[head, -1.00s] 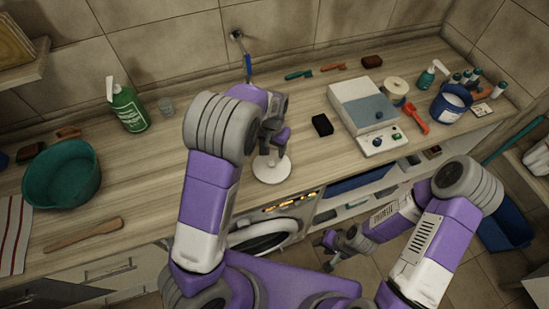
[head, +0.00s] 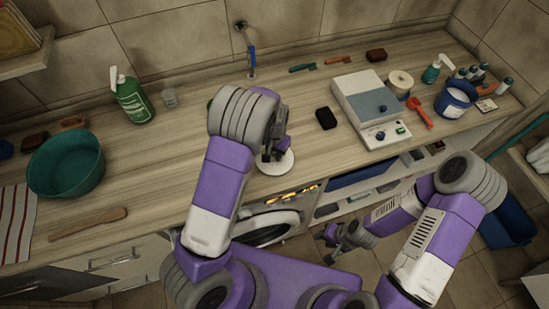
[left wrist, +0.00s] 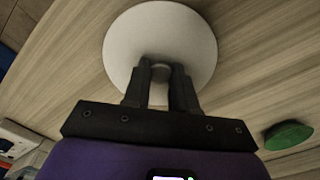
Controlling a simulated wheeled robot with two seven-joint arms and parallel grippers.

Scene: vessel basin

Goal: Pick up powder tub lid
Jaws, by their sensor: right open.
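The powder tub lid looks to be the white round disc (head: 284,165) with a small knob, lying flat on the counter near its front edge. It fills the top middle of the left wrist view (left wrist: 125,50). My left gripper (head: 268,155) is down at the lid, its fingers (left wrist: 161,72) on either side of the knob. I cannot tell whether they press on it. The blue tub (head: 452,105) with white contents stands uncovered at the right of the counter. My right gripper (head: 335,238) is open and empty, low in front of the counter.
A black block (head: 326,118) and a balance-like device (head: 370,105) stand right of the lid. A green bottle (head: 132,100) and a teal basin (head: 66,165) are at left. A green round object (left wrist: 288,135) lies near the left gripper. The counter left of the lid is mostly clear.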

